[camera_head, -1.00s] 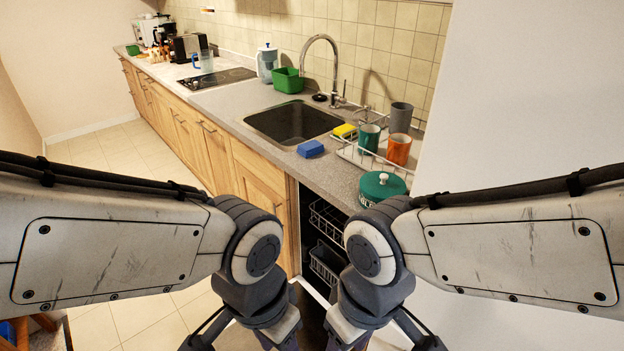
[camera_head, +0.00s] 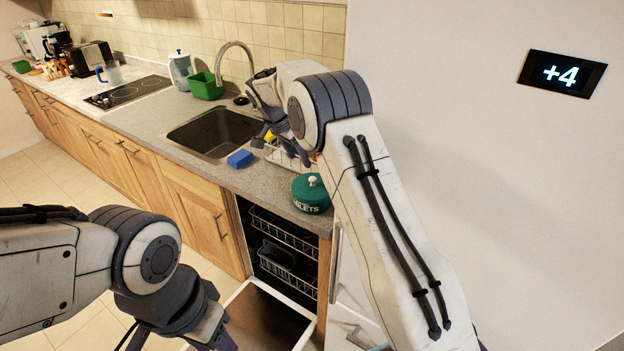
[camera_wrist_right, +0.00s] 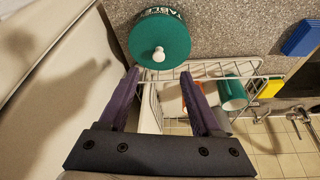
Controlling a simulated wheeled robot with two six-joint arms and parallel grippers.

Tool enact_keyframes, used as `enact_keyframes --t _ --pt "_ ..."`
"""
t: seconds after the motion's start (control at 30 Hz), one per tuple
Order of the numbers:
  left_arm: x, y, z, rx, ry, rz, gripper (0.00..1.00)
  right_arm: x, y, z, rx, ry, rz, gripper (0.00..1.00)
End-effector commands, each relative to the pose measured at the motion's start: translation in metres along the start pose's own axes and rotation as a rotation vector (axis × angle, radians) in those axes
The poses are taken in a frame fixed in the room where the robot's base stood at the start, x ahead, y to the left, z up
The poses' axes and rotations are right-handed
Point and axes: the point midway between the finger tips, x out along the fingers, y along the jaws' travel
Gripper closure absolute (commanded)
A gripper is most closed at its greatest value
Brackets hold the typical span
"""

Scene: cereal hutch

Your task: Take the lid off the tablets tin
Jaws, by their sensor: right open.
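The green tablets tin (camera_head: 312,204) stands upright at the counter's front right end, with white lettering on its side. Its green lid (camera_head: 301,186) with a white knob is on it. In the right wrist view the lid (camera_wrist_right: 174,34) and knob are just beyond the fingertips. My right gripper (camera_head: 284,149) reaches over the dish rack, behind and left of the tin. It is open and empty, and its purple fingers (camera_wrist_right: 160,74) are apart from the lid. My left gripper is low at the bottom edge, and its fingers are mostly cut off by the frame.
The wire dish rack (camera_wrist_right: 220,68) holds cups, including a teal one (camera_wrist_right: 232,95), below my right gripper. A blue sponge (camera_head: 240,159) lies by the sink (camera_head: 215,133). The dishwasher (camera_head: 285,250) below is open. A wall with a display (camera_head: 562,74) stands at right.

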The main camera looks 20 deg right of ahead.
Motion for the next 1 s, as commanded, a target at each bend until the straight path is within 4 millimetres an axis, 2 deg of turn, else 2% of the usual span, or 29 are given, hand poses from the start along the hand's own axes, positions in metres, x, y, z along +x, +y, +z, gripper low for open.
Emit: enact_keyframes --t 0.13,0.3,0.5,0.73,0.83,1.0 --pt "-0.007 0.001 0.000 0.000 0.000 0.000 0.50 0.017 -0.001 -0.011 0.050 0.012 0.011 0.35" --pt "-0.016 0.001 -0.001 -0.001 0.000 0.000 0.50 0.043 -0.001 -0.011 0.048 0.012 0.010 0.35" --pt "-0.021 0.002 -0.001 -0.001 0.000 0.000 0.50 0.059 -0.001 -0.010 0.047 0.012 0.007 0.35" --pt "-0.047 0.003 -0.002 -0.002 0.000 0.000 0.50 0.087 0.003 -0.007 0.044 0.010 0.010 0.35" --pt "-0.050 0.004 -0.003 -0.002 0.000 0.000 0.50 0.102 0.002 -0.007 0.047 0.010 0.007 0.35" --pt "-0.050 0.004 -0.003 -0.001 0.000 0.000 0.50 0.111 0.002 -0.007 0.047 0.011 0.005 0.35"
